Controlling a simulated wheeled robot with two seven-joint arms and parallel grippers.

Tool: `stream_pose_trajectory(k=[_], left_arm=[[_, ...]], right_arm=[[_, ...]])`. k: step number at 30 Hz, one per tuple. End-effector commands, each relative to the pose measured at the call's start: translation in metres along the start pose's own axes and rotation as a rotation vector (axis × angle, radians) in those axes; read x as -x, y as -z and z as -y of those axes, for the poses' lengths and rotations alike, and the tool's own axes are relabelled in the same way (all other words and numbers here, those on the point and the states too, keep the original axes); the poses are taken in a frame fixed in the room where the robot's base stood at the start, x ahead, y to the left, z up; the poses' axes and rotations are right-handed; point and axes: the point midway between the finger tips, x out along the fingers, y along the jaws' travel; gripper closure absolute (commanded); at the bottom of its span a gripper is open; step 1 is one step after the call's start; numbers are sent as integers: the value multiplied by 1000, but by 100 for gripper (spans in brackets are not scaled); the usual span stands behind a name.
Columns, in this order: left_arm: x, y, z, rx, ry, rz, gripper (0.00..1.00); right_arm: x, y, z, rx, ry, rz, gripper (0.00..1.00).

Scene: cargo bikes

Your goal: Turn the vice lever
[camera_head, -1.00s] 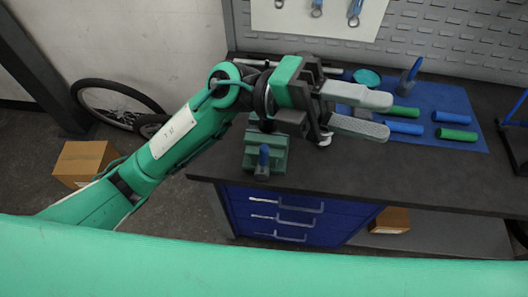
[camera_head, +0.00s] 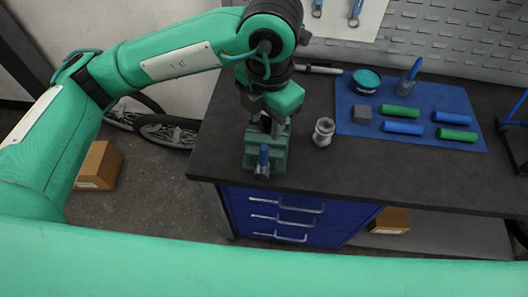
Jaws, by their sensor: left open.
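The green vice (camera_head: 251,156) stands at the front left edge of the dark workbench. My left gripper (camera_head: 266,124) points down over the back of the vice. It is open, and its fingers are mostly hidden by the wrist and blend with the dark parts behind the lever. I cannot tell whether it touches the vice. My right gripper is not in view.
A metal cylindrical part (camera_head: 323,132) stands right of the vice. A blue mat (camera_head: 350,128) holds blue and green grips, a grey block (camera_head: 362,114), a round tin (camera_head: 366,81) and a blue-handled tool (camera_head: 411,75). Blue drawers (camera_head: 300,213) are below. The bench's right front is clear.

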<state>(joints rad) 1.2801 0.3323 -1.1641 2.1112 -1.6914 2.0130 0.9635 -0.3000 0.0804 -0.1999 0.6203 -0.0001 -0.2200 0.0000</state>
Motion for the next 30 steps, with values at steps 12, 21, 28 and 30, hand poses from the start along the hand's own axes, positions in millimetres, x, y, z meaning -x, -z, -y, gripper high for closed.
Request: stream_pose_trajectory(k=[12,21,28,30], left_arm=[[-61,2,1,1,6,-7,59],[-114,1,1,0,6,-3,59],[-130,1,2,-2,6,0,59],[-130,1,2,-2,6,0,59]], right_arm=[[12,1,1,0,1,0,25],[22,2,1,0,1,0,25],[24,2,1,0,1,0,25],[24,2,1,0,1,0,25]])
